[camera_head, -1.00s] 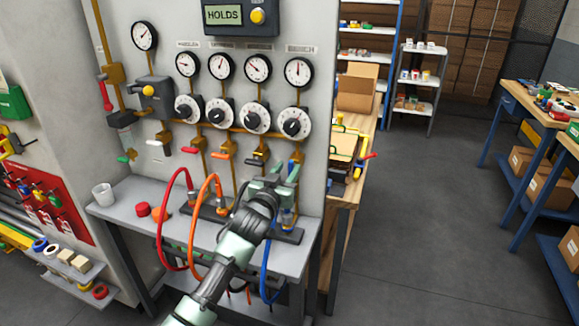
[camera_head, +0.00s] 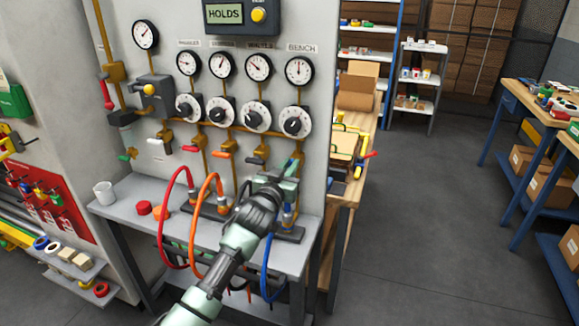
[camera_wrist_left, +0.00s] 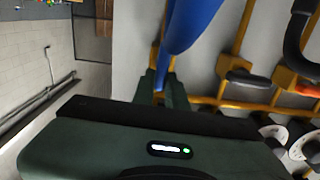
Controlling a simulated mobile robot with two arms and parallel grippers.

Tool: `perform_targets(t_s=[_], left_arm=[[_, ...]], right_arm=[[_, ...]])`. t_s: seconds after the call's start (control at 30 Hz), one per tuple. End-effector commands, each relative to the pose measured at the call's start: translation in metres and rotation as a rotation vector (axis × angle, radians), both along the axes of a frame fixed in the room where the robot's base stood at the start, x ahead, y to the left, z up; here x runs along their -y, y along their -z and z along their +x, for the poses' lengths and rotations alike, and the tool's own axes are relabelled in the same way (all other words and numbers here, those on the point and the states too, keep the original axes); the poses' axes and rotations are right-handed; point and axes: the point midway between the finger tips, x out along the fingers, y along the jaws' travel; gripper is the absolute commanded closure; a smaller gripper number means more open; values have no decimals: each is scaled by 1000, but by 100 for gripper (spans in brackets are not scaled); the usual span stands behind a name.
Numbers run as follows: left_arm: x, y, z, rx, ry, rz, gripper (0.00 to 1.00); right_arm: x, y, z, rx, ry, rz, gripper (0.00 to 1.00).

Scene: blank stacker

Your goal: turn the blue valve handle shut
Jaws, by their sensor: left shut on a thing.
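The blue valve handle (camera_head: 299,157) is on the rightmost brass pipe of the panel, under the BENCH gauge. Only a small part of it shows in the head view. In the left wrist view the blue handle (camera_wrist_left: 190,24) is large and close, coming down from the top edge to the fingers. My left gripper (camera_head: 291,172) is at this handle and shut on it; the fingertips (camera_wrist_left: 163,85) show at its lower end. The gripper hides much of the handle and the pipe behind it. My right gripper is in neither view.
Orange (camera_head: 220,155), red (camera_head: 189,148) and black (camera_head: 256,161) handles sit on the pipes to the left. A grey shelf (camera_head: 130,200) below carries red, orange and blue hose connections. A wooden bench (camera_head: 345,205) stands right of the panel, with open floor beyond.

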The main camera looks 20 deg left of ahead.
Motion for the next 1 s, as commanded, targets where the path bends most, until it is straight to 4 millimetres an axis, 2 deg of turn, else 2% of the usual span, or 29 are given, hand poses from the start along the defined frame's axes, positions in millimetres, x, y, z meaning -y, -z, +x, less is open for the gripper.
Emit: perform_targets(t_s=[0.27, 1.0], left_arm=[[2, 1, 0, 2, 0, 135, 100], [13, 8, 0, 24, 1, 825, 100]], right_arm=[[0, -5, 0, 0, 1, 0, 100], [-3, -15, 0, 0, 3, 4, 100]])
